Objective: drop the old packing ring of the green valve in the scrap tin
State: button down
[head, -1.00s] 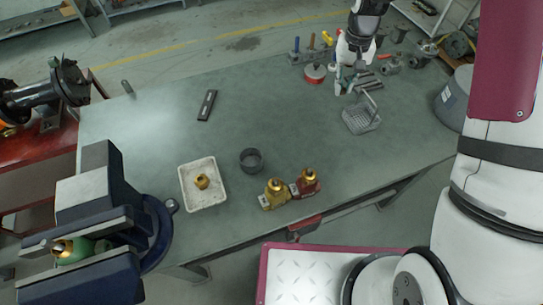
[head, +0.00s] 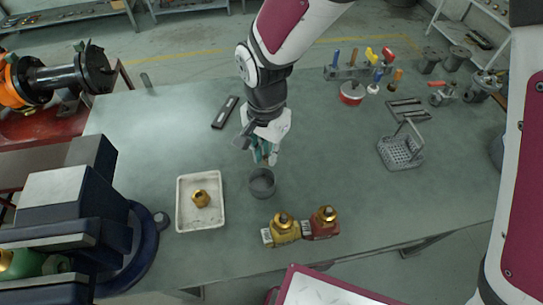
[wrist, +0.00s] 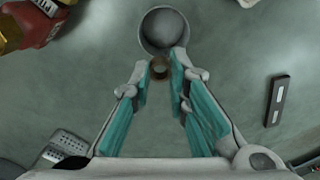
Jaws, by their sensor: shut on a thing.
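My gripper (head: 264,158) is above the bench, at the back edge of the dark grey round scrap tin (head: 262,187). In the wrist view, a small brown ring (wrist: 160,70), which looks like the old packing ring, sits between my gripper's fingertips (wrist: 161,66), with the teal pads either side. The tin (wrist: 164,32) is just beyond the fingertips there, and the ring appears just short of its rim. The tin's visible inside looks empty. In the head view I cannot make out the ring. The green valve (head: 25,263) is in the vise at lower left, partly cut off.
A white tray (head: 183,216) holding a brass nut (head: 201,198) stands left of the tin. A wire basket (head: 401,152) is to the right. The blue vise (head: 115,245) is at left.

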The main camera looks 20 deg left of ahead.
jog(key=shift+f+b, duration=2)
jog(key=shift+f, duration=0.95)
jog(key=c, duration=1.5)
grip_release()
jog(key=shift+o, duration=0.2)
jog(key=shift+r, duration=0.1)
notch_tip(320, 180, up, 12)
